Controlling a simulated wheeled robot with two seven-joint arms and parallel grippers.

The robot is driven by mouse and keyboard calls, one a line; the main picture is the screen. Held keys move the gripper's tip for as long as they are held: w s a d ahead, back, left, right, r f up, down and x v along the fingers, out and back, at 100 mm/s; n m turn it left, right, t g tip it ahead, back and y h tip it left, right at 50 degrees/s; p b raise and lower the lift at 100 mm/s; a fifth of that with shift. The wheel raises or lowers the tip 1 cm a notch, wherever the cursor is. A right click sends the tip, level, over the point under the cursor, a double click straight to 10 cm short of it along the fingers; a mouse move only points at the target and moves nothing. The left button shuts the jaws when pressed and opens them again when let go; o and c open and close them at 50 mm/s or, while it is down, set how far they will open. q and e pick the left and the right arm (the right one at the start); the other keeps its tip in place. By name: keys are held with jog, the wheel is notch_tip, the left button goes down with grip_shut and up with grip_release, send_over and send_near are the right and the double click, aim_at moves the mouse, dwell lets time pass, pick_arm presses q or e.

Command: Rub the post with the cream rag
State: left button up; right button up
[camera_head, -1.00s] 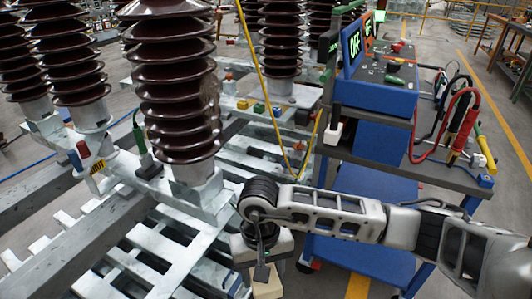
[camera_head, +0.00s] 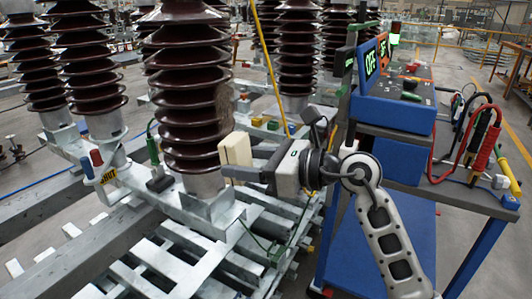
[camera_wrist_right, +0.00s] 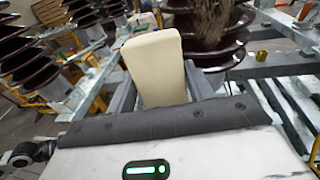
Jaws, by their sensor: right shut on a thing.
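The post (camera_head: 190,95) is a dark brown ribbed insulator column on a grey metal base, left of centre in the head view. A dull, rough patch (camera_head: 224,103) shows on its right side; the patch also shows in the wrist view (camera_wrist_right: 205,22). My right gripper (camera_head: 238,163) is shut on the cream rag (camera_head: 236,148), a block-like pad that sticks out ahead of the fingers. The rag is beside the post's lower right side, and I cannot tell if they touch. In the wrist view the rag (camera_wrist_right: 154,62) stands upright between the fingers. My left gripper is out of view.
Other brown insulator columns (camera_head: 85,65) stand to the left and behind. A blue cart (camera_head: 395,115) with a control box and coloured cables is close to the right of my arm. Metal beams and slatted frames (camera_head: 170,262) lie below the post.

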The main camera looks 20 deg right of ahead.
jog(key=d+r+m+t+h, duration=0.1)
jog(key=d+r+m+t, duration=0.1)
jog(key=d+t, duration=0.15)
jog(key=shift+g, duration=0.45)
jog(key=shift+w+d+x, duration=0.1)
jog(key=shift+d+x, duration=0.05)
jog(key=shift+x, duration=1.4)
jog(key=shift+w+d+x, duration=0.1)
jog(key=shift+d+x, duration=0.05)
jog(key=shift+x, duration=1.4)
jog(key=shift+f, duration=0.1)
jog(key=shift+x, duration=0.95)
